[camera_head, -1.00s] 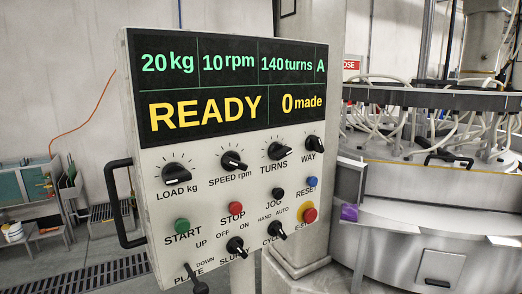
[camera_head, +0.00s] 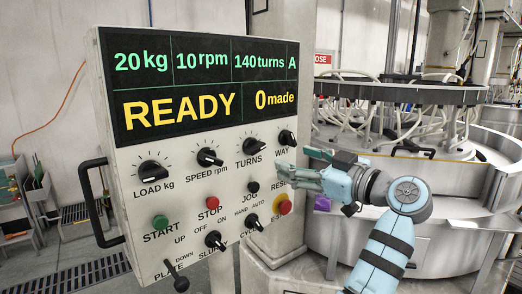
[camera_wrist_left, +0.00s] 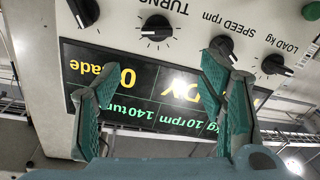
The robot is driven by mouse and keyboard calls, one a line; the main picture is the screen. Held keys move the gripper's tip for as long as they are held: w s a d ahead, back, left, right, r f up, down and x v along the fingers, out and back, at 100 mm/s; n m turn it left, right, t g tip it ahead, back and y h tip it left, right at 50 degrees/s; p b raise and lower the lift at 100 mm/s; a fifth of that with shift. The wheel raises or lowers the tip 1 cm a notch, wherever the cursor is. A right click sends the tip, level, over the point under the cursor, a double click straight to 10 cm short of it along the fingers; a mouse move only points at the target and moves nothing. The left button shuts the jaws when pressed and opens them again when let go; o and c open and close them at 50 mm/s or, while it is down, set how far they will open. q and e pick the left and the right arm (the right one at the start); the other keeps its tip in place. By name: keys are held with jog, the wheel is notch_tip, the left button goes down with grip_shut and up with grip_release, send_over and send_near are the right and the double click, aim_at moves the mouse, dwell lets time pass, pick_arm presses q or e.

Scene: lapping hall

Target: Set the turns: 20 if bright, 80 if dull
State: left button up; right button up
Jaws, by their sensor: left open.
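The control panel (camera_head: 120,190) faces me, tilted slightly. Its display (camera_head: 200,85) reads 20 kg, 10 rpm, 140 turns, A, READY and 0 made. The black TURNS knob (camera_head: 251,146) sits between the SPEED knob (camera_head: 209,157) and the WAY knob (camera_head: 286,138). My left gripper (camera_head: 288,178) is open and empty in front of the panel's right edge, below the WAY knob. In the left wrist view the panel appears upside down, with the TURNS knob (camera_wrist_left: 157,28) beyond the spread fingers (camera_wrist_left: 160,85). My right gripper is not in view.
The LOAD knob (camera_head: 151,172), green START button (camera_head: 160,222), red STOP button (camera_head: 212,203) and red emergency stop (camera_head: 284,207) are on the same panel. A black handle (camera_head: 90,205) juts from its left side. A purple object (camera_head: 322,203) lies by the round machine (camera_head: 460,170).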

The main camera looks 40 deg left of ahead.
aim_at(259, 148)
pick_arm(q)
jog(key=w+a, duration=0.1)
jog(key=a, duration=0.3)
jog(key=w+a+p, duration=0.1)
jog(key=a, duration=0.3)
jog(key=w+a+p, duration=0.1)
jog(key=a, duration=0.3)
jog(key=shift+a+f, duration=0.15)
jog(key=shift+a, duration=0.3)
jog(key=shift+c, duration=0.2)
jog(key=shift+w, duration=0.1)
jog(key=c, duration=1.1)
